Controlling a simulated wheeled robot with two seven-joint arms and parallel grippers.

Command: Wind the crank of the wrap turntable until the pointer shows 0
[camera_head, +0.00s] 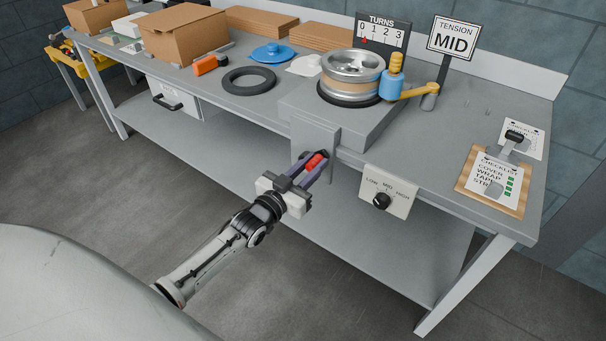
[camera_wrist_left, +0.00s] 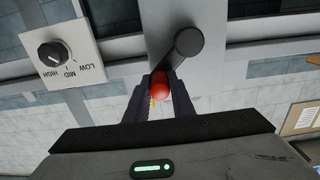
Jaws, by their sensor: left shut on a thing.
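My left gripper (camera_head: 316,162) is shut on the red crank knob (camera_head: 315,161) at the front of the grey turntable base (camera_head: 316,140). In the left wrist view, the red knob (camera_wrist_left: 160,86) sits between the two fingers, and the dark crank arm (camera_wrist_left: 176,56) runs from it up to a round hub. In the head view the fingers partly hide the crank. The TURNS scale (camera_head: 382,31) stands behind the turntable, marked 0 to 3. Its small red pointer (camera_head: 365,41) is close to the 0, slightly to its right. A silver wheel (camera_head: 353,66) sits on the turntable. My right gripper is not in view.
A blue and yellow tool (camera_head: 392,84) stands beside the wheel. The LOW/MID/HIGH dial panel (camera_head: 388,192) hangs on the bench front, right of the crank. A TENSION MID sign (camera_head: 453,37) stands behind. A clipboard (camera_head: 493,181) lies on the right. Open floor lies before the bench.

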